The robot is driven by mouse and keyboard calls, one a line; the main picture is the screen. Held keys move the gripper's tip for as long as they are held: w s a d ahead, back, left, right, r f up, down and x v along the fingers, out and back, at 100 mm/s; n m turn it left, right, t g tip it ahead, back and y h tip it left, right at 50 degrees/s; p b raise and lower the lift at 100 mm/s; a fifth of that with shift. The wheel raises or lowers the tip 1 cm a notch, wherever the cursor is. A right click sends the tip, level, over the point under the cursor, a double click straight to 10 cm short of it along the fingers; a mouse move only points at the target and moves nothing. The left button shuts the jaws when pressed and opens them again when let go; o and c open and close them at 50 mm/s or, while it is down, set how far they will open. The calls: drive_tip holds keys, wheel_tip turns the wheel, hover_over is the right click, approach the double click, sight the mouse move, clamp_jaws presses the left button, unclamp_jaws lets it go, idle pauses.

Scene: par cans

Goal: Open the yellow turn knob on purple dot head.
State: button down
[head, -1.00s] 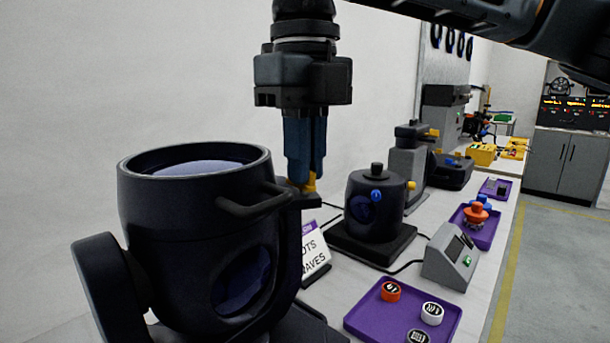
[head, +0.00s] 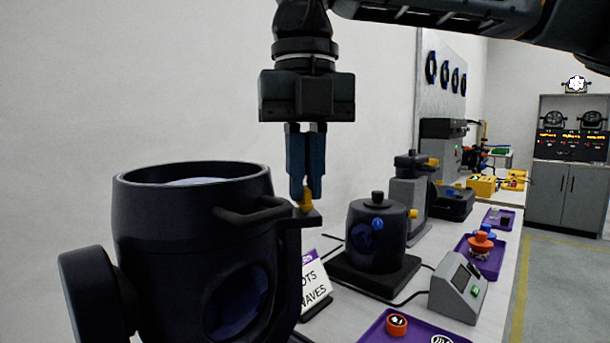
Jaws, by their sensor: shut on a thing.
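The large dark head (head: 180,240) fills the lower left of the head view, with a handle (head: 252,212) on its side and a bluish lens in its front. No purple dot is visible on this head from here.
A smaller black unit (head: 375,235) with blue and yellow knobs stands behind to the right. A sign (head: 314,283) stands between them. A grey box (head: 458,288) and purple trays (head: 488,262) lie along the bench. A cabinet (head: 567,180) stands at the back right.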

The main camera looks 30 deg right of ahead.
drive_tip(key=c, duration=1.2)
unclamp_jaws()
drive_tip(key=shift+r+p, duration=0.5)
drive_tip(key=shift+r, duration=3.45)
